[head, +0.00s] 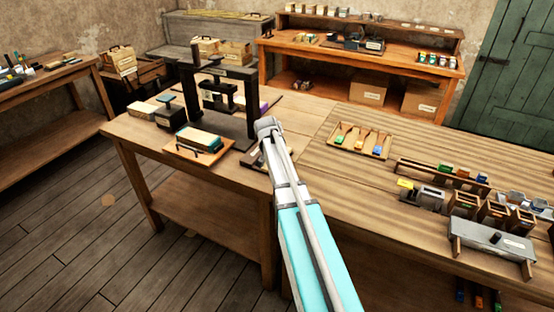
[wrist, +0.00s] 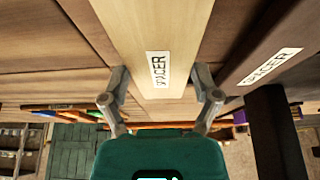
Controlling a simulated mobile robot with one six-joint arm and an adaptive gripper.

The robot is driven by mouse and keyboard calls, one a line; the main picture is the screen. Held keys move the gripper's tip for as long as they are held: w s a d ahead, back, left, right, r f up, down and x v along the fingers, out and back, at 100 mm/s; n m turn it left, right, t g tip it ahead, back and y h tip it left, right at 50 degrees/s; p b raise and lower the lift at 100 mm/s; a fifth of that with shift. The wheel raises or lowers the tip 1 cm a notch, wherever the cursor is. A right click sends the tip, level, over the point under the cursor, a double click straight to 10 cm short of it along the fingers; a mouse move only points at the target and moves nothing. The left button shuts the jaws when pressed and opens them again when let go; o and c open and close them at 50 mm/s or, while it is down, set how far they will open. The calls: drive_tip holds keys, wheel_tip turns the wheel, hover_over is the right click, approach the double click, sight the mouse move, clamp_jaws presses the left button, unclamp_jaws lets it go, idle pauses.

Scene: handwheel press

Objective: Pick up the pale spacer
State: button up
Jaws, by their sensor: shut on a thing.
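The pale spacer (wrist: 150,30) is a long, light wooden block with a white SPACER label, seen close up in the wrist view. My gripper (wrist: 160,82) has one finger on each side of it and is shut on it. A darker brown spacer (wrist: 240,45), also labelled, lies to the right, apart from the pale one. In the head view my arm reaches to the bench beside the black press (head: 252,100). There my arm hides the fingers and the pale spacer.
A tray with coloured-handled tools (head: 361,139) is to the right. Several bins and a grey metal fixture (head: 490,241) stand at the bench's right. Bare bench top lies between the tray and my arm.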

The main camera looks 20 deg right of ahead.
drive_tip(key=shift+r, duration=0.2)
wheel_tip(320, 180, up, 2)
drive_tip(key=p, duration=0.2)
drive_tip(key=shift+r+p, duration=0.1)
drive_tip(key=shift+p, duration=0.2)
drive_tip(key=s+a+r+p, duration=0.4)
drive_tip(key=s+r+p, duration=0.6)
drive_tip(key=s, duration=0.3)
drive_tip(key=shift+s+r, duration=0.15)
drive_tip(key=shift+r, duration=0.05)
drive_tip(key=shift+a, duration=0.15)
